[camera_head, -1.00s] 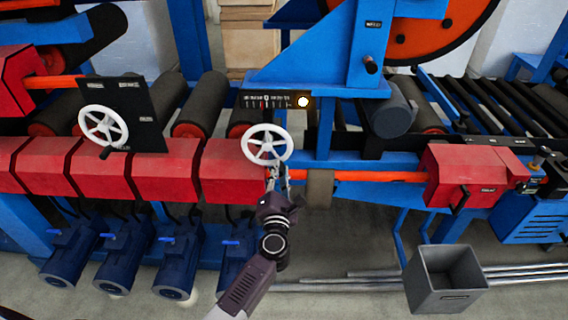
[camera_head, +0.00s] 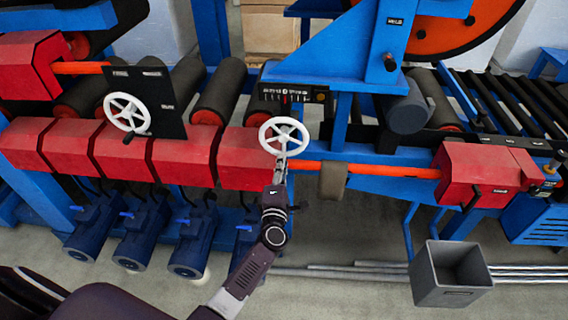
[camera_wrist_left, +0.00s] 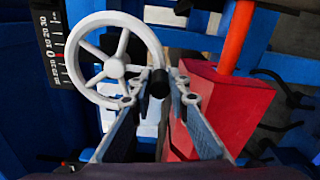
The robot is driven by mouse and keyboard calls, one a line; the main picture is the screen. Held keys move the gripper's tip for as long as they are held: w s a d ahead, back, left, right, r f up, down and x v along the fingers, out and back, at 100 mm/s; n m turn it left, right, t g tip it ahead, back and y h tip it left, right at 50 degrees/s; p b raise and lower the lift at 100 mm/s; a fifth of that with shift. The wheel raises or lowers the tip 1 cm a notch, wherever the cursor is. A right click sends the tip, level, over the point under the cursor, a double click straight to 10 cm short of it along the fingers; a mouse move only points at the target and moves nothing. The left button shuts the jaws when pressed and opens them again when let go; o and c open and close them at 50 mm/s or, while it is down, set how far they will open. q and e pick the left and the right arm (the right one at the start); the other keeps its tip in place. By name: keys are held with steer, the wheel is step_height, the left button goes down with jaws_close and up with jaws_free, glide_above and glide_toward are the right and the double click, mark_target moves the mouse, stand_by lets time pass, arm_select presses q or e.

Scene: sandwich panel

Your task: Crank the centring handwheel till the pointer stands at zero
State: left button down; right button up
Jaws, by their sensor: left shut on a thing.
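The white spoked handwheel (camera_head: 284,136) stands at the front of the machine. It also shows in the left wrist view (camera_wrist_left: 115,62). My left gripper (camera_head: 281,168) is at its lower rim, shut on the black crank handle (camera_wrist_left: 158,84), which sits between the fingertips in the left wrist view. The black scale (camera_head: 284,93) is above the wheel. In the left wrist view, the scale (camera_wrist_left: 50,40) has a small red mark close to the 0; its exact reading is too small to tell. My right gripper is not in view.
A round lamp (camera_head: 320,97) beside the scale looks dim. A second white handwheel (camera_head: 127,112) is on a black panel at the left. Red housings (camera_head: 185,152) and an orange bar (camera_head: 370,170) flank the wheel. A grey bin (camera_head: 450,275) stands on the floor.

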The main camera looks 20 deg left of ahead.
arm_select(q)
steer(key=shift+f, duration=0.15)
steer(key=c, duration=1.8)
jaws_free()
steer(key=shift+s, duration=0.15)
steer(key=v, duration=1.1)
steer(key=shift+s+d, duration=0.15)
steer(key=shift+s, duration=0.2)
